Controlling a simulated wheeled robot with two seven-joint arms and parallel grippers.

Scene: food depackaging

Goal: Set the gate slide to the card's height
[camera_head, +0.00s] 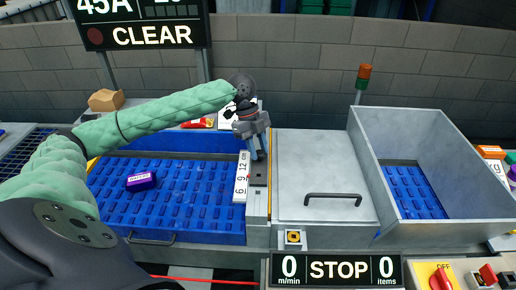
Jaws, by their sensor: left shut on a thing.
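My left arm in its green sleeve comes in from the left, and its gripper (258,155) points down at the gate post between the blue belt and the grey cover. It is shut on a part of the gate slide (258,175), a dark piece beside the scale; the contact is mostly hidden by the fingers. The white scale (241,178) stands upright left of the slide with 6, 9 and 12 on it. A small red mark shows near the scale's middle. A white card (226,122) behind the gripper is mostly hidden and its text cannot be read. My right gripper is not in view.
A purple pack (141,181) lies on the blue belt (190,215). A grey cover with a black handle (333,197) and a grey open-topped hopper (445,140) stand to the right. The display (336,270) reads STOP, with zeros. A red knob (440,277) is at lower right.

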